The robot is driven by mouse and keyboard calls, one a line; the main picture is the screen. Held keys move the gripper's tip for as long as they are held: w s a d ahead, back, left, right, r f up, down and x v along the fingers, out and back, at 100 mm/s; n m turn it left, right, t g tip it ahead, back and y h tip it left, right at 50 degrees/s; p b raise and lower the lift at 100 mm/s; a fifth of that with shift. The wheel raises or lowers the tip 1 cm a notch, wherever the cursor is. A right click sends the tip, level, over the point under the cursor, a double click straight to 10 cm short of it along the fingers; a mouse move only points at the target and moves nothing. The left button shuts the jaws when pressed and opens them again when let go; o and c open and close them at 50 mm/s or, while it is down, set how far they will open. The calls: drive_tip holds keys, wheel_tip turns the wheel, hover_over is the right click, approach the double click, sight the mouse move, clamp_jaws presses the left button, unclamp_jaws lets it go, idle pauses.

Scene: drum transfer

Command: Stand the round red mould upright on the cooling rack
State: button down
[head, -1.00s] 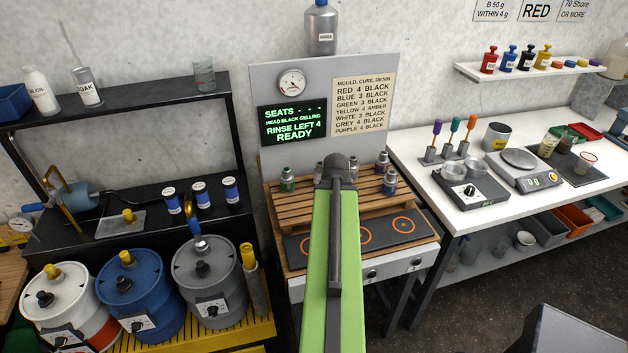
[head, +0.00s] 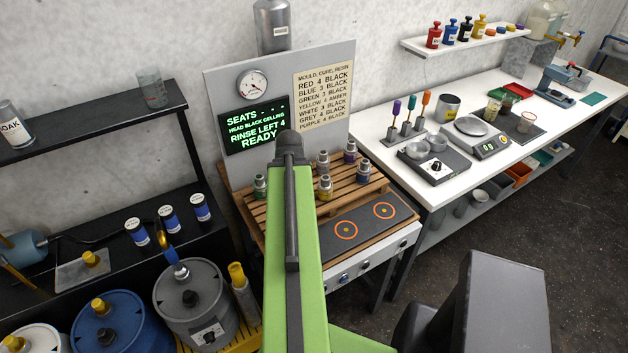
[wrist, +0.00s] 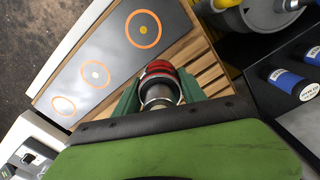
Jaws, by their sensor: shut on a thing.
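My gripper (wrist: 158,88) is shut on the round red mould (wrist: 158,67) in the wrist view, with a green finger on each side. The mould shows a red banded end and a pale grey round part nearer the camera. The slatted wooden cooling rack (wrist: 203,68) lies behind it; I cannot tell whether they touch. In the head view the rack (head: 346,193) sits below the sign board, and my green arm covers its middle. The gripper and mould are hidden behind the arm there.
Several small bottles (head: 325,187) stand on the rack. A dark strip (head: 363,222) with orange rings lies in front of it. Drums (head: 196,300) stand at the left. A white bench (head: 400,175) with a scale (head: 482,140) is at the right.

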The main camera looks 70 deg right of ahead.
drive_tip(key=s+d+r+m+p, duration=0.2)
drive_tip(key=s+d+r+p, duration=0.1)
drive_tip(key=s+r, duration=0.25)
drive_tip(key=w+f+b, duration=0.2)
drive_tip(key=w, duration=0.1)
drive_tip(key=w+f+b, duration=0.3)
drive_tip(key=w, duration=0.1)
drive_tip(key=w+f+b, duration=0.2)
drive_tip(key=w+f, duration=0.1)
drive_tip(key=w, duration=0.1)
drive_tip(key=shift+w, duration=0.2)
wheel_tip(320, 180, down, 4)
drive_tip(key=b, duration=0.5)
drive_tip(key=shift+f, duration=0.15)
drive_tip(key=shift+r+p, duration=0.3)
drive_tip(key=c, duration=0.7)
unclamp_jaws()
drive_tip(key=shift+f, duration=0.15)
drive_tip(key=shift+o, duration=0.2)
